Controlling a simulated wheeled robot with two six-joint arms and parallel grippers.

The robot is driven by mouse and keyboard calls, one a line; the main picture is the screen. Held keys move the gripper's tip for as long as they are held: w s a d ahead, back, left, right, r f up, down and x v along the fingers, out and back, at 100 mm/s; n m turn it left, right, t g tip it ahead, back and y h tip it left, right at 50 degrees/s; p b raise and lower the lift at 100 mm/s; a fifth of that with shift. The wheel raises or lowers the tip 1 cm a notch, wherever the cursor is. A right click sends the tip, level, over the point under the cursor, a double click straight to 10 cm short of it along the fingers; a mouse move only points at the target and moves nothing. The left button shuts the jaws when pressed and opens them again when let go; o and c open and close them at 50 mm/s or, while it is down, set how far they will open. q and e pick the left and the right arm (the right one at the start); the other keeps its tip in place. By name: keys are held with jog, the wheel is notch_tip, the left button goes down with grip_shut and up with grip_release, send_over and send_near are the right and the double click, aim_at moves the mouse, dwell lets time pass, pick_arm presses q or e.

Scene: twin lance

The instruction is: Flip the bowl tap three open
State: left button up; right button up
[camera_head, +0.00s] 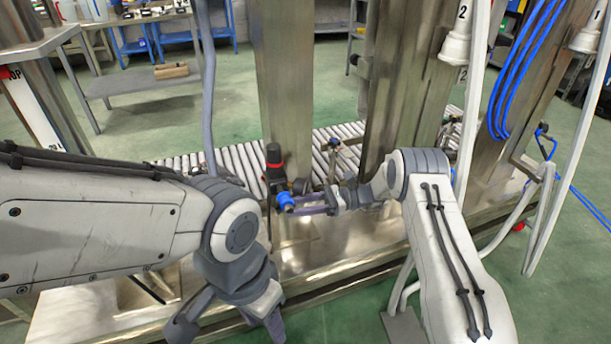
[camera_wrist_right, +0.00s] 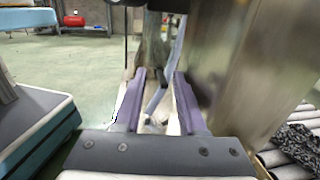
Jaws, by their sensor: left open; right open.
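I cannot tell for certain which part is bowl tap three. A blue knob (camera_head: 286,201) shows at the fingertips of my right gripper (camera_head: 302,203), in front of the metal column. A black fitting with a red band (camera_head: 273,165) stands upright just above the knob. My right gripper's purple fingers are apart in the right wrist view (camera_wrist_right: 158,100), with a thin grey bent part showing between or beyond them. The blue knob does not show there. My left gripper (camera_head: 228,328) is open and points down at the bottom of the head view, apart from the knob.
A steel column (camera_head: 283,80) rises behind the knob, and another (camera_head: 405,80) stands to its right. A roller conveyor (camera_head: 230,150) runs behind. White hoses (camera_head: 470,120) and blue hoses (camera_head: 515,70) hang at the right. Green floor (camera_head: 225,85) lies open beyond.

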jog(key=s+d+m+t+p, duration=0.1)
jog(key=d+m+t+p, duration=0.2)
jog(key=d, duration=0.4)
jog(key=s+a+r+n+g+h+p, duration=0.2)
jog(key=s+r+n+h+p, duration=0.4)
jog(key=s+r, duration=0.3)
jog(key=s+a+r+n+g+h+p, duration=0.3)
jog(key=s+r+n+h+p, duration=0.3)
jog(key=r, duration=0.9)
jog(key=s+n+p, duration=0.2)
jog(key=s+p, duration=0.1)
jog(key=s, duration=0.1)
jog(key=shift+s+a+r+n, duration=0.15)
jog(key=shift+s+a+n, duration=0.05)
jog(key=shift+n, duration=0.1)
